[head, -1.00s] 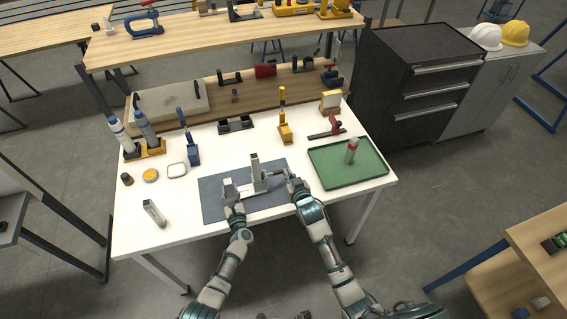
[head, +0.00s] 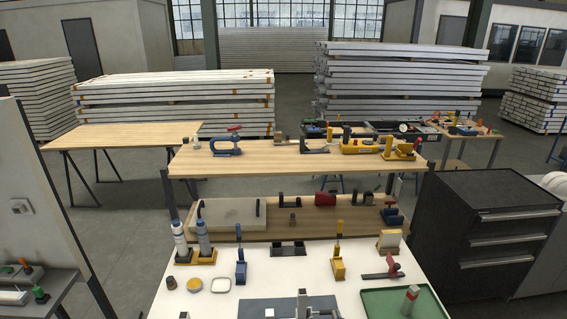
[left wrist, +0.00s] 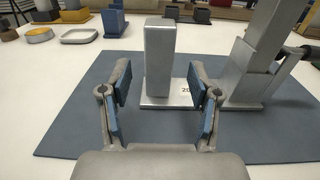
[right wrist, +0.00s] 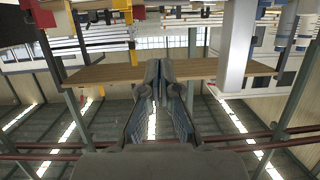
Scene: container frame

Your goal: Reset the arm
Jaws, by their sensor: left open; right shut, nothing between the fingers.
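In the left wrist view my left gripper (left wrist: 162,88) is open. An upright grey metal block (left wrist: 160,55) on a flat metal plate (left wrist: 165,103) stands ahead of the fingers, in the gap between them as seen; I cannot tell whether they touch it. A taller metal post (left wrist: 262,50) stands to its right, and its top shows in the head view (head: 301,303). My right gripper (right wrist: 166,68) is shut and empty in the right wrist view, fingertips together.
A blue-grey mat (left wrist: 70,125) lies under the metal parts on a white table. A green tray (head: 375,303) with a grey-and-red part (head: 410,299) is to the right. Clamps and bottles stand farther back, below a wooden shelf (head: 290,155).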

